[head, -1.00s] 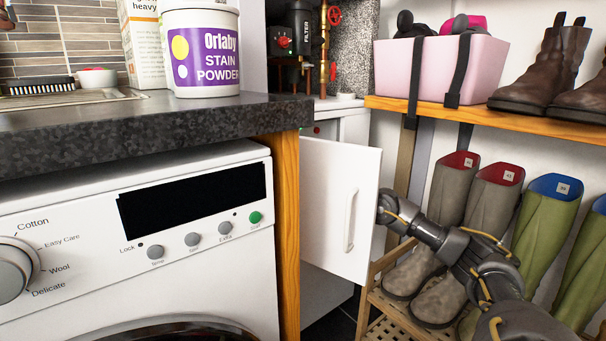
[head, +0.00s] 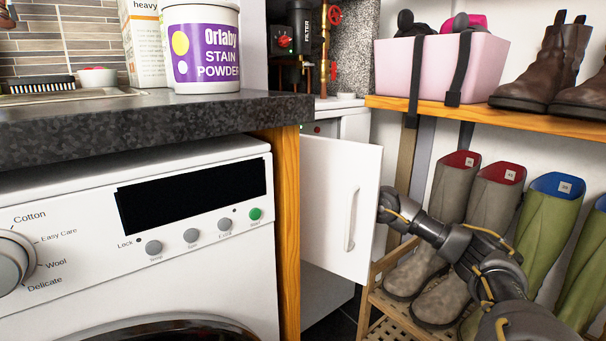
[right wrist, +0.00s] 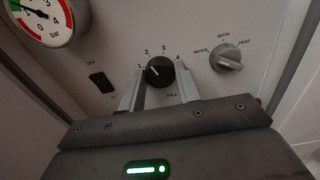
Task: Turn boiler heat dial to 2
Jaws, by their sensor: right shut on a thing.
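In the right wrist view the black boiler heat dial (right wrist: 160,66) sits on a pale panel, with the numbers 1 to 4 around its upper side. Its white mark points up and left, toward the side of 1 and 2; the exact setting is hard to tell. My right gripper (right wrist: 160,76) is shut on the dial, one finger on each side. In the head view my right arm reaches behind the open white cabinet door (head: 342,205), which hides the hand and dial. My left gripper is not in view.
On the panel are a grey selector knob (right wrist: 226,57) marked WATER, BOTH and HEAT, a black OFF switch (right wrist: 102,84) and a pressure gauge (right wrist: 44,20). The washing machine (head: 130,240) stands left of the door; boots (head: 490,215) on a rack are at right.

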